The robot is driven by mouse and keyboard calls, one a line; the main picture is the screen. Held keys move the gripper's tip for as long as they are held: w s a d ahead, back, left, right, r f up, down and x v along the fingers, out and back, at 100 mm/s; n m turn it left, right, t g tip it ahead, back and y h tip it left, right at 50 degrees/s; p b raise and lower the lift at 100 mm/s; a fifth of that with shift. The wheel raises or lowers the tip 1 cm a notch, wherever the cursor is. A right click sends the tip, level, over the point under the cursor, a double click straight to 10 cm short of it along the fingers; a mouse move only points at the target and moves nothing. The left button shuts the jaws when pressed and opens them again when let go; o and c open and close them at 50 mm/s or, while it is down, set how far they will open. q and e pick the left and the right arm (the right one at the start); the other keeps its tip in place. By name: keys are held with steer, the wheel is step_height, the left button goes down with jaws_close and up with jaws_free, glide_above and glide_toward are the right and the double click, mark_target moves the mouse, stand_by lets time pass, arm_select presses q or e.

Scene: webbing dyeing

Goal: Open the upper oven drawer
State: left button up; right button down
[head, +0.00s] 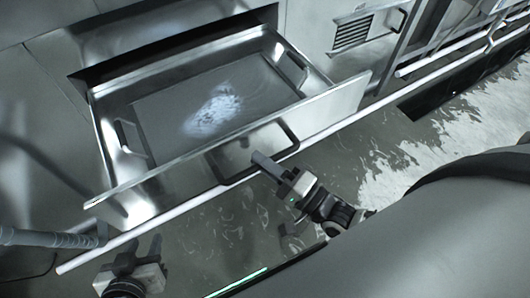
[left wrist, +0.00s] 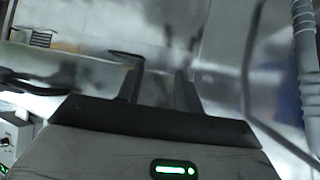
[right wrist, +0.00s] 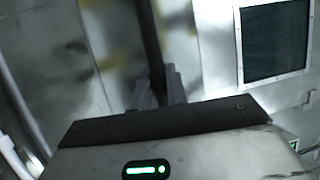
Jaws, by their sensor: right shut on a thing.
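A wide metal drawer (head: 150,192) stands pulled out of the cabinet in the head view, with its inside exposed. A black bar handle (head: 289,135) is on its front panel. My right gripper (head: 264,163) is at this handle, and in the right wrist view its fingers (right wrist: 158,88) are shut on the dark handle bar (right wrist: 150,35). My left gripper (head: 133,256) is below the drawer's left front corner, apart from it. Its fingers (left wrist: 159,88) are spread and empty in the left wrist view.
A pale rail (head: 335,128) runs below the drawer front. A grey ribbed hose (head: 40,237) lies at the lower left. A panel with a vent (head: 352,33) and a dark handle is at the upper right. A flat sheet or plate (head: 190,108) lines the drawer floor.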

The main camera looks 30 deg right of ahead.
steer(key=shift+s, duration=0.55)
steer(key=c, duration=1.4)
jaws_free()
steer(key=shift+d, duration=0.1)
steer(key=b+v, duration=0.2)
steer(key=v, duration=1.4)
steer(key=shift+w, duration=0.1)
